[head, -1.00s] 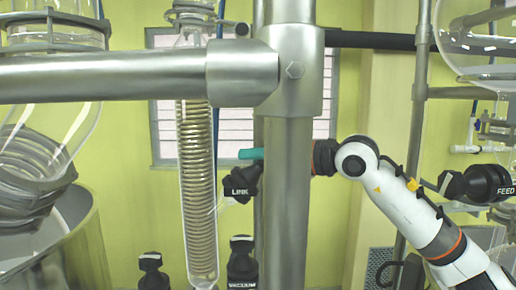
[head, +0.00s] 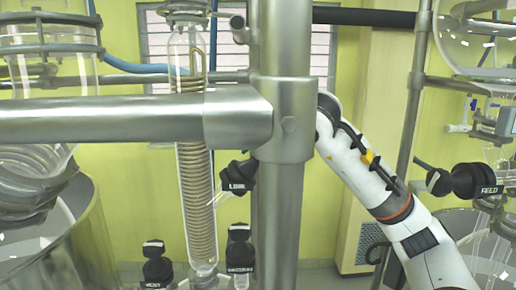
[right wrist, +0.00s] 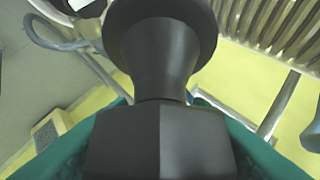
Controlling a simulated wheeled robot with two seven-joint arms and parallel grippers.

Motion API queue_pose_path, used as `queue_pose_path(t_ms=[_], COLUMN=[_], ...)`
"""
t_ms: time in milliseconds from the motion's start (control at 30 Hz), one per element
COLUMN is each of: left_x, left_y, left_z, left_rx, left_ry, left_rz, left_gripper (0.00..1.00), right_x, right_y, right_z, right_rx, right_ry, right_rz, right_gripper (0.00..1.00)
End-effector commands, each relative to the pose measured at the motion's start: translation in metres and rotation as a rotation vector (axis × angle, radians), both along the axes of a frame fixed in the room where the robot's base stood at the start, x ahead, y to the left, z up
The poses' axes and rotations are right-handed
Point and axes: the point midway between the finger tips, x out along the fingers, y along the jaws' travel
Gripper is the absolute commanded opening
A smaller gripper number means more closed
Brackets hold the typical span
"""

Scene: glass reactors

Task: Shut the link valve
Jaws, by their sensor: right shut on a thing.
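The link valve (head: 237,178) is a black knob with a white LINK label, beside the coiled glass column and left of the thick steel post. My right arm reaches in from the right, and the post hides its gripper in the head view. In the right wrist view, the teal fingers of my right gripper (right wrist: 160,135) are on both sides of a black valve handle (right wrist: 160,60) and shut on it. The handle appears to be the link valve's. No label shows there. My left gripper is not in view.
Vent (head: 157,265) and vacuum (head: 240,255) valves sit below. The feed valve (head: 465,182) is at right.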

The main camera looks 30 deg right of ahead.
Motion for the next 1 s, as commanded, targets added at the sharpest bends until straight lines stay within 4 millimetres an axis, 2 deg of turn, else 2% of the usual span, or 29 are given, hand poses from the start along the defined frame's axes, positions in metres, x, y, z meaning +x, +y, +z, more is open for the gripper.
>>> queue_pose_path(t_ms=[33, 400, 967, 1000], left_x=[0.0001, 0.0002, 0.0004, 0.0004], left_y=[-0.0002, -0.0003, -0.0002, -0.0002], left_z=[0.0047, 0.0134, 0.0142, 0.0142], left_rx=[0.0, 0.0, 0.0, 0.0], left_ry=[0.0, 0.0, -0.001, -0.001], left_rz=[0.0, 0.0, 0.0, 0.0], left_gripper=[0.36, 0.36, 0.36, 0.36], right_x=[0.0002, -0.0013, -0.0017, -0.0017], right_y=[0.0004, -0.0014, -0.0014, -0.0014], right_z=[0.004, 0.0002, -0.0015, -0.0015], right_rx=[0.015, 0.075, 0.087, 0.087], right_ry=[0.015, 0.115, 0.134, 0.134], right_rz=[-0.022, -0.14, -0.16, -0.159], right_gripper=[0.22, 0.22, 0.22, 0.48])
